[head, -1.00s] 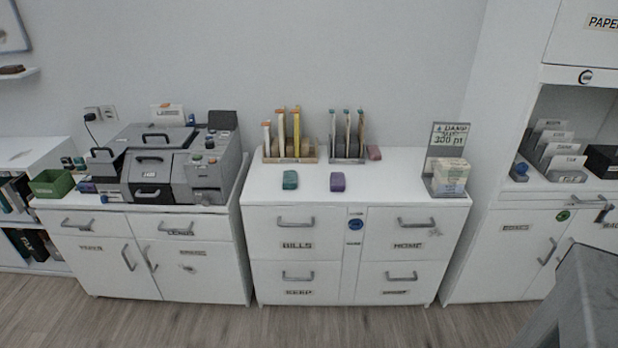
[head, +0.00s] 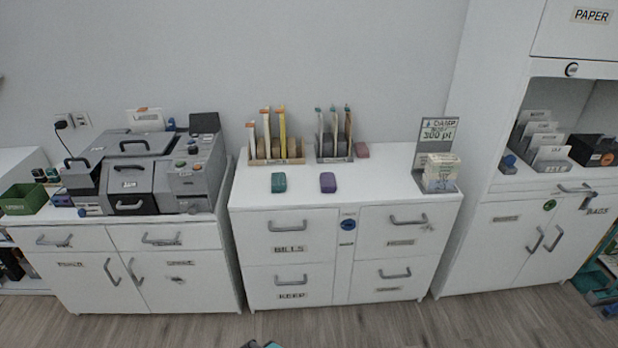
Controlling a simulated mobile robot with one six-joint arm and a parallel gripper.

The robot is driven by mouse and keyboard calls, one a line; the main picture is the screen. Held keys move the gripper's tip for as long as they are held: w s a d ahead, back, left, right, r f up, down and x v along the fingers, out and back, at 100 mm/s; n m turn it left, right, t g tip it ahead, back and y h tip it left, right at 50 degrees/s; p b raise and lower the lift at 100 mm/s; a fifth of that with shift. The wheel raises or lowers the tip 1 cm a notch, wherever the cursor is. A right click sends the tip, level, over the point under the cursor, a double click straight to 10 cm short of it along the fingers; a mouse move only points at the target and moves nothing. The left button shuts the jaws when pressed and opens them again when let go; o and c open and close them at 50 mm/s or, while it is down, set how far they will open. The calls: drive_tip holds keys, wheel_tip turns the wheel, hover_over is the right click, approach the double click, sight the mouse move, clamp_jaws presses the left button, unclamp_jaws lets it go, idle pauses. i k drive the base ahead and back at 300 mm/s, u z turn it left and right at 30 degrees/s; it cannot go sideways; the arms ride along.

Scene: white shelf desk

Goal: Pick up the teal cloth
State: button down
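A small teal block-like piece, which fits the teal cloth (head: 278,183), lies on top of the white middle cabinet (head: 400,188), near its front left. It sits apart from a purple piece (head: 328,182) to its right. Nothing is touching or covering the teal piece. My gripper cannot be made out in the head view. A small dark and teal shape (head: 262,345) is cut off at the bottom edge, and I cannot tell what it is.
Behind the teal piece stand two upright holders (head: 277,161) (head: 334,159) and a pink piece (head: 362,150). A sign stand (head: 437,160) is at the right end. A grey machine (head: 135,180) fills the left cabinet. The floor (head: 390,325) in front is clear.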

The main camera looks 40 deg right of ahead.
sight(279, 183)
drive_tip(key=z, duration=0.8)
drive_tip(key=k, duration=1)
drive_tip(key=i, duration=0.75)
drive_tip(key=z, duration=0.05)
